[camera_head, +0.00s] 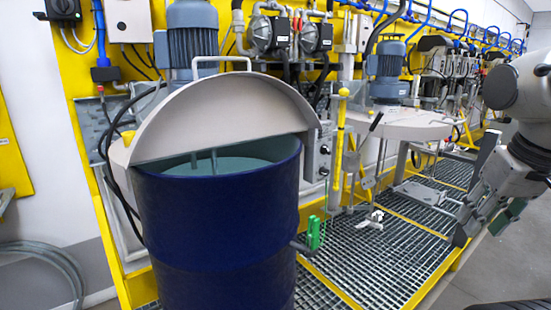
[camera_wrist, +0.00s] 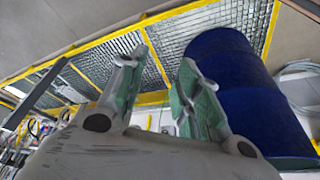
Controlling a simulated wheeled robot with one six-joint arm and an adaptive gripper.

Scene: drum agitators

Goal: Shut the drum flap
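The blue drum (camera_head: 225,235) stands at the centre left in the head view, its top partly open. The drum flap (camera_head: 225,115) is a beige half-round plate, tilted up above the drum's rim, with a light handle (camera_head: 220,62) at its top. Through the gap I see a pale interior with thin rods. My gripper (camera_head: 481,222) is at the right edge, well apart from the drum and flap. In the wrist view my gripper (camera_wrist: 158,75) shows two spread fingers with green pads and nothing between them. The drum (camera_wrist: 240,90) shows behind the right finger; the flap does not show clearly there.
A yellow frame with motors (camera_head: 193,38), hoses and pumps (camera_head: 270,35) stands behind the drum. A second agitator with a beige cover (camera_head: 415,123) is to the right. Grating (camera_head: 385,265) lies between drum and gripper; grey floor is clear at right.

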